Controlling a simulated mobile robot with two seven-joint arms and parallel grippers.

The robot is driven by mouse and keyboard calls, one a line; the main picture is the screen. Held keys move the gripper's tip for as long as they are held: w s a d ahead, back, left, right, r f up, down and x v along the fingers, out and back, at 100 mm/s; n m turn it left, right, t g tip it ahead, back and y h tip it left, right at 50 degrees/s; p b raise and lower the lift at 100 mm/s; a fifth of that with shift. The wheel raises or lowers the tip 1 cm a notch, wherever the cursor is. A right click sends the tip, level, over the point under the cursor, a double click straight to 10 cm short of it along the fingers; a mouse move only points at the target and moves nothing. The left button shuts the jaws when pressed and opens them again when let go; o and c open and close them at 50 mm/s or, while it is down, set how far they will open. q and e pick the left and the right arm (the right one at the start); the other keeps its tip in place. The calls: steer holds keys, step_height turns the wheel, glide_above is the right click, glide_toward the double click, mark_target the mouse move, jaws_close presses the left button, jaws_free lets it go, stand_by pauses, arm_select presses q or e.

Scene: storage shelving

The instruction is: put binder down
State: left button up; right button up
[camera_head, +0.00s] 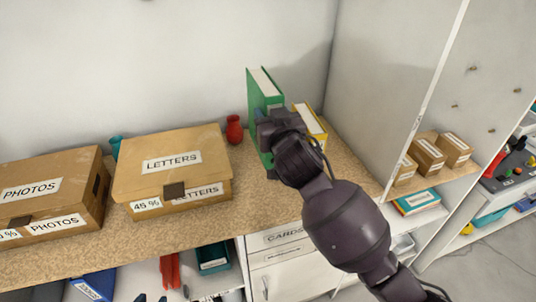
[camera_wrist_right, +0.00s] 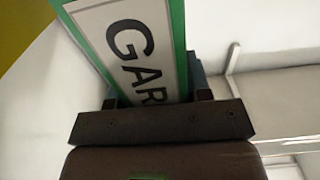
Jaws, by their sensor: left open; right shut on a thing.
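A green binder (camera_head: 258,88) stands upright at the back right of the wooden shelf top. My right gripper (camera_head: 266,122) is shut on its spine. In the right wrist view the green binder (camera_wrist_right: 180,30) sits between the fingers (camera_wrist_right: 158,100), with a white label reading "GAR" and the rest hidden. My gripper and arm hide much of its lower part, so I cannot tell whether it touches the shelf top. A yellow binder (camera_head: 312,124) stands just right of it. My left gripper (camera_head: 152,298) shows only as two dark, separated tips at the bottom edge, open and empty.
The shelf top (camera_head: 262,205) is bare in front of the binders. A red vase (camera_head: 234,130), a LETTERS box (camera_head: 150,160), a PHOTOS box (camera_head: 70,190) and a teal cup (camera_head: 115,145) stand leftward. A white side panel (camera_head: 385,90) bounds the right.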

step_height(320, 180, down, 7)
steer(key=shift+f, duration=0.1)
steer(key=shift+f+b, duration=0.55)
steer(key=shift+f, duration=1.45)
steer(key=shift+f, duration=0.15)
steer(key=o, duration=1.2)
steer(key=shift+c, duration=0.2)
